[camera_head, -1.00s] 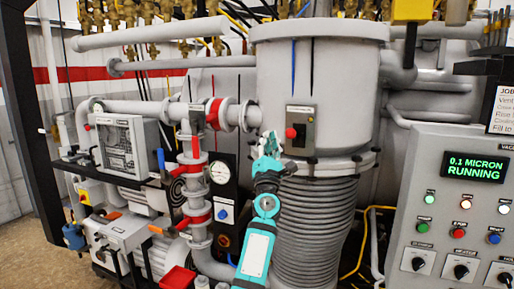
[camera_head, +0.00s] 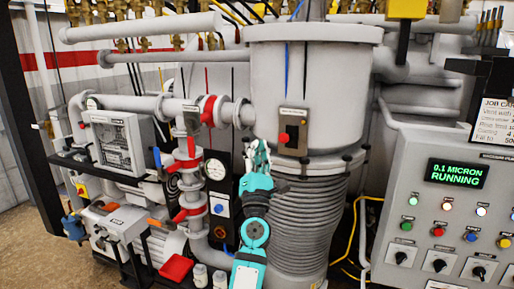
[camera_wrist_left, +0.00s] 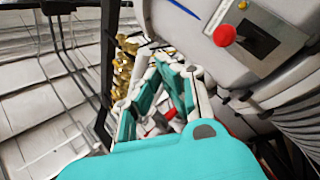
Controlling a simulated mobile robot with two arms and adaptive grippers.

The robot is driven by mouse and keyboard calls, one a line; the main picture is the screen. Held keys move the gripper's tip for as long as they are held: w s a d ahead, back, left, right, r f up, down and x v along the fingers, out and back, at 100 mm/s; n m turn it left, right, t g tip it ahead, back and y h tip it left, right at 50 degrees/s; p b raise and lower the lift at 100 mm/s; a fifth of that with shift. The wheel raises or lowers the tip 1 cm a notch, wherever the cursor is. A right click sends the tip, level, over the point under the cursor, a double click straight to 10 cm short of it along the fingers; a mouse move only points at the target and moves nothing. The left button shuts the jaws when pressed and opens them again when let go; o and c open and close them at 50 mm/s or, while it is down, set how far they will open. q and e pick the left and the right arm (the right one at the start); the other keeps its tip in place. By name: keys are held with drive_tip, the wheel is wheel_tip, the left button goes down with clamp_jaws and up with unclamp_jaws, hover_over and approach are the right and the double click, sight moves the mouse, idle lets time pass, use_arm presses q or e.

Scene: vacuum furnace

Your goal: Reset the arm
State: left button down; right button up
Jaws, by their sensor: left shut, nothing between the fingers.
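My left arm, teal and white, rises from the bottom middle of the head view. Its left gripper (camera_head: 258,150) points up and is shut with nothing between the fingers. It is in front of the furnace, left of and below the small switch box with a red button (camera_head: 284,138). I cannot tell the exact gap to the furnace body. In the left wrist view the gripper (camera_wrist_left: 166,70) shows its teal linkages and pale fingers, with the red button (camera_wrist_left: 224,35) to the upper right. My right gripper is not in view.
The grey furnace vessel (camera_head: 312,75) with ribbed bellows (camera_head: 305,225) stands behind the arm. Pipes, valves and a round gauge (camera_head: 216,169) are to its left. A control panel with a green display reading "0.1 MICRON RUNNING" (camera_head: 457,173) is at right. Brown floor shows lower left.

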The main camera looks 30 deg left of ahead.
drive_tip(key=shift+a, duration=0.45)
